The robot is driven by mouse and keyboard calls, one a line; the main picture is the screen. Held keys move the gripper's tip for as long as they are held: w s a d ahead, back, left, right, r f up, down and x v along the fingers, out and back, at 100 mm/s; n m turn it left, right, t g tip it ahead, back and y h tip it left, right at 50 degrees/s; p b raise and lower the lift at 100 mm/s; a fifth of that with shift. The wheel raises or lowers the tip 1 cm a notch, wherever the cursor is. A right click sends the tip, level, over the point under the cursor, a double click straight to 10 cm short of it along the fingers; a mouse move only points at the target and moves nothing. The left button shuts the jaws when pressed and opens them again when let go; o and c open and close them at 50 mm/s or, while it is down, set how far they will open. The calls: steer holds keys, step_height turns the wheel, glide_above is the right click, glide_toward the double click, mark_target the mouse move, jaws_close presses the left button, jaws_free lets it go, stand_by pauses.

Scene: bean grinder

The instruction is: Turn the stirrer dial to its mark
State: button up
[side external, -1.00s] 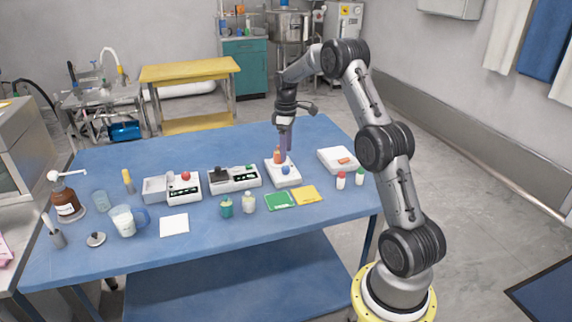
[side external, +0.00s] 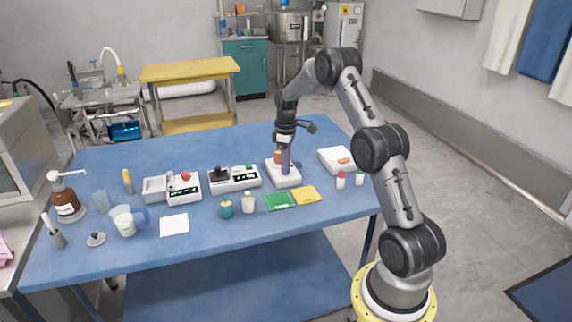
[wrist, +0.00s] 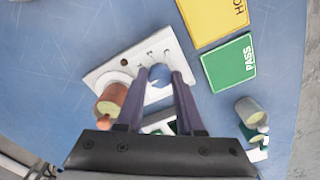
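The stirrer (side external: 292,181) is a white unit at the right part of the blue table; it also shows in the wrist view (wrist: 113,75). Its round blue dial (wrist: 159,86) has small marks on the panel beside it. An orange-brown vessel (wrist: 112,97) stands on the unit to the left of the dial. My gripper (side external: 286,171) points down over the unit and hides the dial in the side view. In the wrist view its two purple fingers (wrist: 159,72) are apart, one on each side of the dial. I cannot tell whether they touch it.
A green PASS card (wrist: 229,62) and a yellow card (wrist: 215,18) lie beside the unit. A white device (side external: 337,160) stands to its right and a control box (side external: 235,180) to its left.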

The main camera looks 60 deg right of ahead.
jaws_close()
